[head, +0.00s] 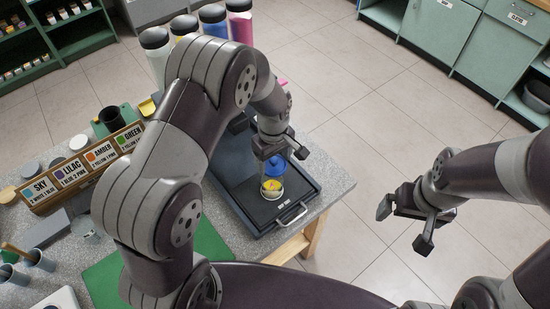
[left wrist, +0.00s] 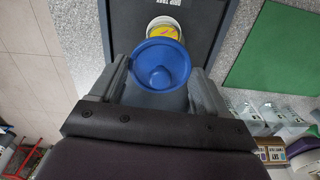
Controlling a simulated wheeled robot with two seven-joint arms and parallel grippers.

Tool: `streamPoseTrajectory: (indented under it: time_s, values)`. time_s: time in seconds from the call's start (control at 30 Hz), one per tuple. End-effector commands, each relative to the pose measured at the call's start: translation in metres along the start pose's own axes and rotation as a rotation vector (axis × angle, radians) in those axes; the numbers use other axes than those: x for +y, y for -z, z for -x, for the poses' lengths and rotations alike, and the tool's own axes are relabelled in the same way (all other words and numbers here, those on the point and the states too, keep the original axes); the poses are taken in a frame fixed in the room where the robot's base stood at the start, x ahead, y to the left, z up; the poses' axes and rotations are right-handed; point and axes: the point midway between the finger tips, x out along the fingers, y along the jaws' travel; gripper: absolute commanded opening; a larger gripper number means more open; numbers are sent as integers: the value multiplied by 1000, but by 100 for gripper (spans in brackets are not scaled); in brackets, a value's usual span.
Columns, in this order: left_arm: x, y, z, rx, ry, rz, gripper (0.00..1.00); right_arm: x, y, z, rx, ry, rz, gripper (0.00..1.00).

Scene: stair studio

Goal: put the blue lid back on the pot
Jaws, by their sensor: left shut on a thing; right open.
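The blue lid (head: 275,167) is held between the fingers of my left gripper (head: 279,150). In the left wrist view the lid (left wrist: 162,66) shows as a round blue dish with a raised centre, a finger on each side. The pot (head: 272,189) is a small whitish pot with yellow inside, standing on the dark tray (head: 238,188). In the left wrist view the pot (left wrist: 165,27) is partly hidden behind the lid. The lid appears just behind and above the pot; I cannot tell whether they touch. My right gripper (head: 408,228) is open and empty over the floor, right of the table.
The speckled table (head: 338,178) has a green mat (head: 108,272) and a label rack (head: 80,172) to the left. Several capped bottles (head: 213,20) stand at the back. My left arm hides part of the tabletop. Open floor lies to the right.

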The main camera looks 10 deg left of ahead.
Motion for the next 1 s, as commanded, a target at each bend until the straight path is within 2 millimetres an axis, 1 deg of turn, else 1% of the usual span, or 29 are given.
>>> streamPoseTrajectory:
  time_s: [0.17,0.43,0.6,0.7,1.0]
  values:
    - [0,0,-12,0,0,-10,47,0,-2,-11,0,0,0,100]
    - [0,0,-45,0,0,-9,47,0,-5,-41,0,0,0,100]
    - [0,0,-60,-1,1,-9,47,0,-6,-49,0,0,0,100]
    - [0,0,-64,0,0,-9,47,0,-6,-50,0,0,0,100]
    - [0,0,-63,0,0,-9,47,0,-6,-49,0,0,0,100]
